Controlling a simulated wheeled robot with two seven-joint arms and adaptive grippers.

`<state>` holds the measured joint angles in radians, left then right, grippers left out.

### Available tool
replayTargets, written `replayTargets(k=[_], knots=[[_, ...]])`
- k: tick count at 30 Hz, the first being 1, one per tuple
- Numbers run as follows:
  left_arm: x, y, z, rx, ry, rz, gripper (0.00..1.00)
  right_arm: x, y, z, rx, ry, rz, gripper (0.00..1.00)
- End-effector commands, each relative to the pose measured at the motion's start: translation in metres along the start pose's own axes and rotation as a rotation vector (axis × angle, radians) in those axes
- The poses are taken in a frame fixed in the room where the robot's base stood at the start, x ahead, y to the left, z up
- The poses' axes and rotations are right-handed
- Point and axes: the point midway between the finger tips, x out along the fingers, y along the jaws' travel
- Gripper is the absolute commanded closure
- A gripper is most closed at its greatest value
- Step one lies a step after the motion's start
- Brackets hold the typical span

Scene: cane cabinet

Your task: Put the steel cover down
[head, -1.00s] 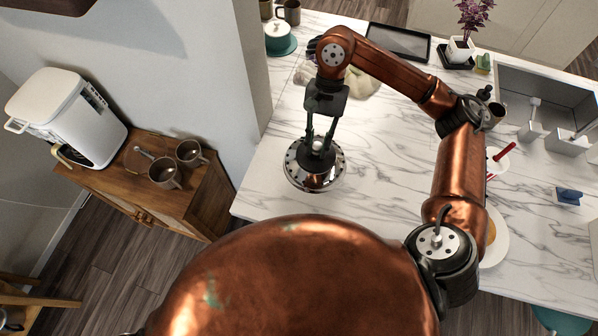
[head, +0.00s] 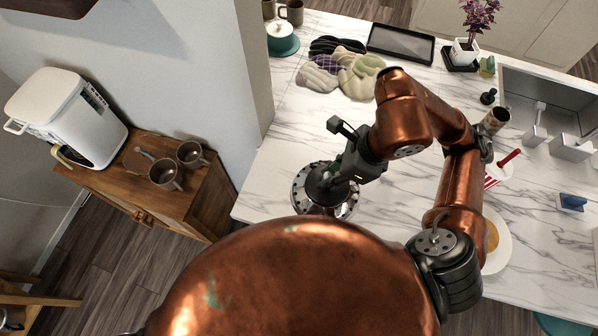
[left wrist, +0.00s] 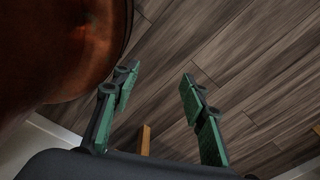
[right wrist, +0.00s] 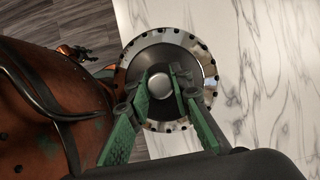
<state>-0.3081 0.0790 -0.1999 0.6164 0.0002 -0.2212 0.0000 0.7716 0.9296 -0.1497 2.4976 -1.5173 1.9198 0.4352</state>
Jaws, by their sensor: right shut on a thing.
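The steel cover (head: 347,208) is a round, shiny dome with a dark top and a ring of small holes near its rim. It shows near the counter's front edge in the head view, partly behind my right gripper (head: 332,180). In the right wrist view the cover (right wrist: 208,85) has a pale round knob between the fingertips of my right gripper (right wrist: 160,85), which is shut on it. The cover overlaps the counter edge in that view; I cannot tell whether it touches the counter. My left gripper (left wrist: 158,80) is open and empty over the wooden floor.
The marble counter (head: 270,180) is bare around the cover. Oven mitts (head: 345,72), a black tray (head: 400,43) and a teal pot (head: 282,42) are at the back. A mug (head: 495,120), a red-handled item (head: 507,160) and a plate (head: 497,255) stand to the right.

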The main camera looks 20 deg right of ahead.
Motion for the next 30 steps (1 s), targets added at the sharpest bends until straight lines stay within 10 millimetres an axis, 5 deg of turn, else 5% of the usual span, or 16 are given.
replayTargets(k=[11, 21, 30], knots=[[-0.051, -0.003, -0.025, 0.004, 0.030, -0.002, 0.60, 0.007, -0.014, 0.012, 0.022, 0.005, -0.007, 1.00], [-0.061, -0.004, -0.022, 0.003, 0.026, -0.003, 0.60, 0.066, -0.063, 0.048, 0.021, 0.001, -0.002, 1.00], [-0.067, -0.004, -0.022, 0.003, 0.025, -0.003, 0.60, 0.115, -0.087, 0.054, 0.018, 0.000, -0.004, 1.00]])
